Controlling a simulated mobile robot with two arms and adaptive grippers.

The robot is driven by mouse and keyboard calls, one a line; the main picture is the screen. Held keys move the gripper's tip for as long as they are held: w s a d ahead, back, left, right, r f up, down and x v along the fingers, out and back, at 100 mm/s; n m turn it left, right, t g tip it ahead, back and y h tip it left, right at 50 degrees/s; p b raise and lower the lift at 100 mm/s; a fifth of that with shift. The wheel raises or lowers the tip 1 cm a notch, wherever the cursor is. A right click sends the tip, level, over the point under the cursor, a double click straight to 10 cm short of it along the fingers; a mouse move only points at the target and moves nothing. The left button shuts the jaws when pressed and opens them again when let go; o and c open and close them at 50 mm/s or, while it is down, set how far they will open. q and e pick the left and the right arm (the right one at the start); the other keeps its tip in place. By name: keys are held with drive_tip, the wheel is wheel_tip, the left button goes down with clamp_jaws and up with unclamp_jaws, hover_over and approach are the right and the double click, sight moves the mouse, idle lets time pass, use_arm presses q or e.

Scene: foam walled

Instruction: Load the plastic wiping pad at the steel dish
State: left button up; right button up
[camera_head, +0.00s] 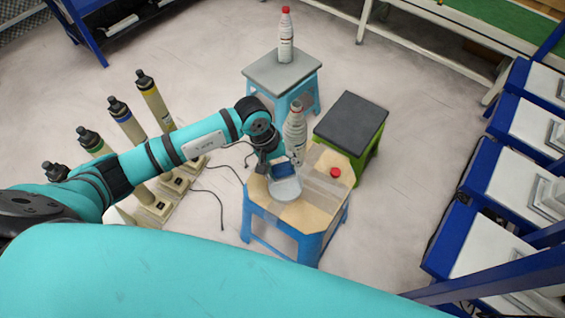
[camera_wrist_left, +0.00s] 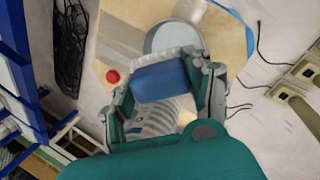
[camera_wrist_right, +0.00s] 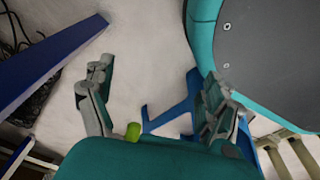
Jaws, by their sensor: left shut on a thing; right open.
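The wiping pad is a blue block (camera_head: 286,170), also plain in the left wrist view (camera_wrist_left: 164,82). My left gripper (camera_head: 280,163) is shut on it, with a finger at each end of the pad in the left wrist view (camera_wrist_left: 165,85). The steel dish (camera_head: 285,190) is a round, pale grey dish on the wooden-topped blue stool (camera_head: 322,215). The pad is at the dish's far side in the head view; the dish's rim also shows in the left wrist view (camera_wrist_left: 174,34). Contact between them is unclear. My right gripper (camera_wrist_right: 152,100) is open and empty over the floor.
A bottle (camera_head: 295,135) stands close beside the left gripper. A red cap (camera_head: 335,172) lies on the same stool top. A grey-topped stool (camera_head: 283,70) with another bottle (camera_head: 286,35) and a black-topped green stool (camera_head: 351,122) stand behind. Several posts (camera_head: 128,125) stand left.

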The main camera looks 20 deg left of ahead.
sight(282, 176)
use_arm(q)
wheel_tip(282, 176, down, 2)
drive_tip(key=shift+f+b, duration=0.25)
drive_tip(key=shift+b, duration=0.4)
drive_tip(key=shift+f+b, duration=0.5)
drive_tip(key=shift+f, duration=0.3)
drive_tip(key=shift+f+b, duration=1.65)
drive_tip(key=shift+b, duration=0.1)
drive_tip(key=shift+f, duration=0.1)
use_arm(e)
drive_tip(key=w+r, duration=0.3)
drive_tip(key=r, duration=0.6)
drive_tip(key=w+r+t, duration=0.1)
drive_tip(key=w+r, duration=0.3)
drive_tip(key=r, duration=0.5)
drive_tip(key=shift+a+r, duration=0.4)
drive_tip(key=shift+r, duration=0.1)
